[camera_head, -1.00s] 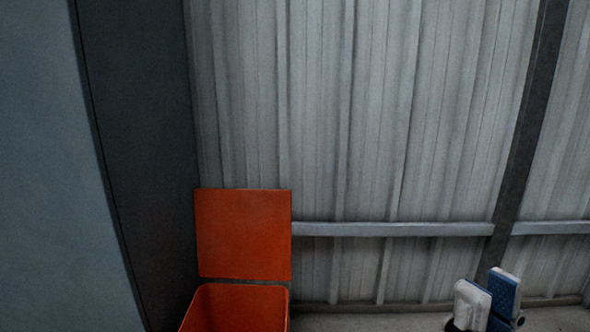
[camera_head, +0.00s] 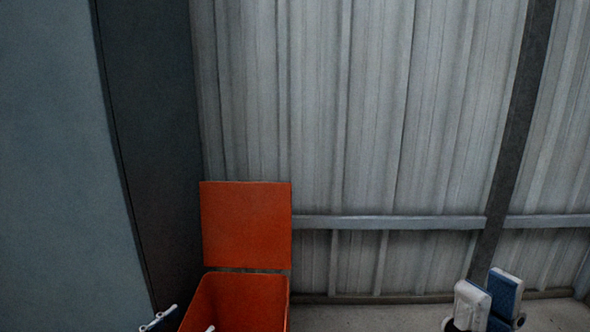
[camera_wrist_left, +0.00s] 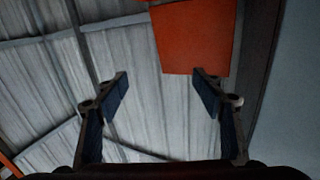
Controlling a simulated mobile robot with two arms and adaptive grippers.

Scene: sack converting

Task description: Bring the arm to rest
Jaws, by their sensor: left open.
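My right gripper (camera_head: 489,296) shows at the bottom right of the head view, its two white fingers with blue pads standing upright. The blue pad face of one finger is visible, so the fingers look apart, with nothing seen between them. My left gripper (camera_wrist_left: 160,90) is in the left wrist view, its two dark fingers with blue pads spread wide and empty. In the head view, pale parts at the bottom left edge look like its tips; the rest is out of frame. Both arms are mostly hidden.
An orange bin (camera_head: 246,302) with its lid raised (camera_head: 246,225) stands at the lower left; its lid or side shows in the wrist view (camera_wrist_left: 193,37). Behind is a grey corrugated wall (camera_head: 340,120) with a rail and dark post. A blue-grey panel (camera_head: 50,160) fills the left.

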